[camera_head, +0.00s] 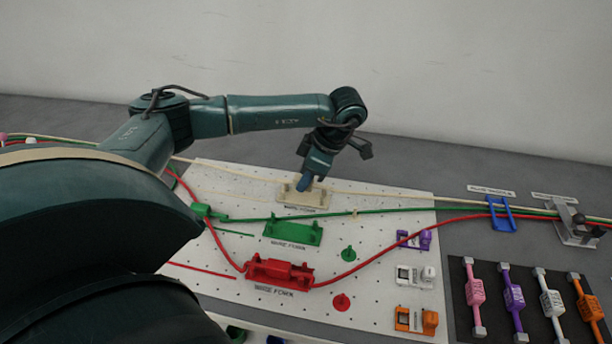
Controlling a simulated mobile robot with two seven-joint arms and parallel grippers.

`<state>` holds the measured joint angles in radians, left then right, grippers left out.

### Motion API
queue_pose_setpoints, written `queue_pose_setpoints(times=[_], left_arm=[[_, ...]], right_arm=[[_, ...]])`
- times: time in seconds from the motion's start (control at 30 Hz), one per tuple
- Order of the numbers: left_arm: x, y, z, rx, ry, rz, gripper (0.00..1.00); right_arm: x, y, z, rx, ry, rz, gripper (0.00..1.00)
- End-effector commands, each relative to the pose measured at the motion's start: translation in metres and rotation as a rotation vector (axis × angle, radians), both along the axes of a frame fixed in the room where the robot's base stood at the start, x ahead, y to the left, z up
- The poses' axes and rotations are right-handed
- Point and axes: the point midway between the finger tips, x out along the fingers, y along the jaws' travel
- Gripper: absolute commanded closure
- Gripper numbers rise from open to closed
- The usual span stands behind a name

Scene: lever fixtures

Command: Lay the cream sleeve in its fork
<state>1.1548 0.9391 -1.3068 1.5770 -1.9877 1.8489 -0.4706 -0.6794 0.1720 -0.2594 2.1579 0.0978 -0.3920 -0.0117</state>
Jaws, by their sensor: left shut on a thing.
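The cream fork (290,197) stands on the white pegboard, near its far side. My left gripper (306,184) points down right at this fork and is shut. The cream sleeve is mostly hidden by the jaws and fork; I cannot tell how deep it sits in the fork. The cream cable (390,194) runs out to the right from there, and a cream line also runs to the left. My right gripper is not in view.
The green fork (293,232) is empty, with the green sleeve (202,211) to its left. A red sleeve (281,268) sits at the red fork. Purple, white and orange fixtures line the board's right side. A black mat (515,342) holds several coloured pieces.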

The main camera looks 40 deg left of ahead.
Motion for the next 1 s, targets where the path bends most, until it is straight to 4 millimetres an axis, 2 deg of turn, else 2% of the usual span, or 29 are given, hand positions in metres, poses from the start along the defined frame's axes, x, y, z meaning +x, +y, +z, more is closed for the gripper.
queue_pose_setpoints(times=[0.67, 1.0], left_arm=[[0.0, 0.0, -0.014, 0.0, 0.0, 0.0, 1.0], [0.0, 0.0, -0.015, 0.0, 0.0, 0.0, 1.0]], right_arm=[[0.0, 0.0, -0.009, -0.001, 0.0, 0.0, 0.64], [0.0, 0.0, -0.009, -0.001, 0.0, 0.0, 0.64]])
